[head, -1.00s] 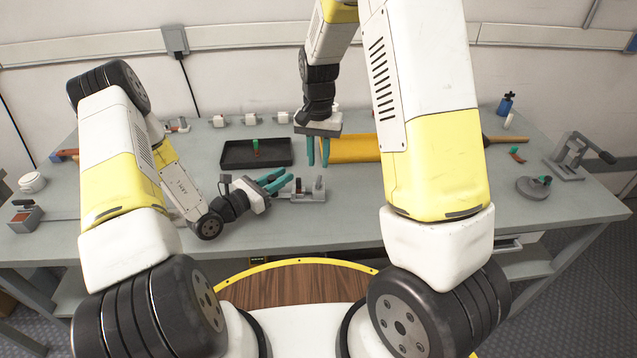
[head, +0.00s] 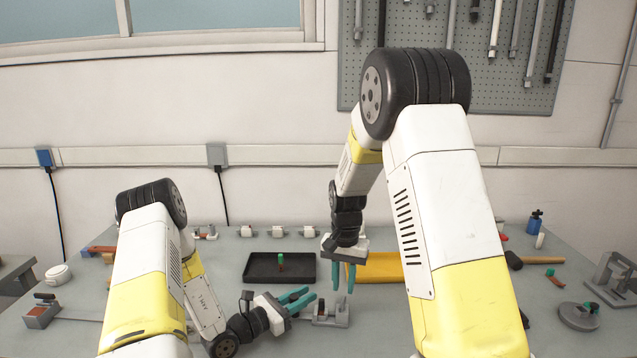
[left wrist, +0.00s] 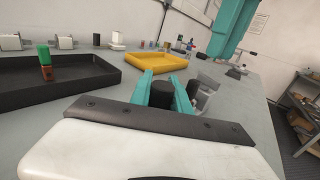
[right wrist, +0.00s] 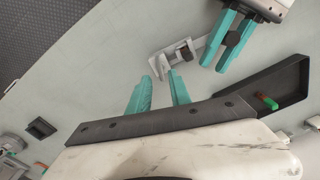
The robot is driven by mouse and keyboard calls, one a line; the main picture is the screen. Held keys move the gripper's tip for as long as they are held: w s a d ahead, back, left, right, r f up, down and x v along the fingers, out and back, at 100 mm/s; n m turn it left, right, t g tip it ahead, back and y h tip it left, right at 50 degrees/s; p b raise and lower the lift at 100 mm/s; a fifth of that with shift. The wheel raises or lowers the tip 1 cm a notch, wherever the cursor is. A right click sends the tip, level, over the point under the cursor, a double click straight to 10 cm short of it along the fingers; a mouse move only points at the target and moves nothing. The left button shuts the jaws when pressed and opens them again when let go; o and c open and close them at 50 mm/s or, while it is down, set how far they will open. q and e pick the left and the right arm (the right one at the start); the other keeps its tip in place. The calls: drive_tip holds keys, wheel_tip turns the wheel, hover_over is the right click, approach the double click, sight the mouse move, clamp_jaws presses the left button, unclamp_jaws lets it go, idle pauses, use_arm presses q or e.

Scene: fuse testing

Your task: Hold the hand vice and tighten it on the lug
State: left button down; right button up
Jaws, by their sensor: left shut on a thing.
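My left gripper (head: 303,299) reaches in from the left, low over the table. It is shut on a dark, rounded piece (left wrist: 162,93), apparently the hand vice's grip; the rest of it is hard to make out. The left gripper also shows in the right wrist view (right wrist: 225,42). A grey fixture (head: 338,315) with an upright block stands just right of its fingertips and also shows in the right wrist view (right wrist: 160,62). The lug is too small to tell apart. My right gripper (head: 343,281) points down above the fixture, open and empty, its fingers apart (right wrist: 160,90).
A black tray (head: 262,279) holding a green and red piece lies behind the left gripper. A yellow tray (head: 395,272) is behind the right gripper. A lever press (head: 612,280) and a round grey base (head: 578,317) stand at the right.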

sight(342, 302)
drive_tip(key=shift+f, duration=2.4)
clamp_jaws()
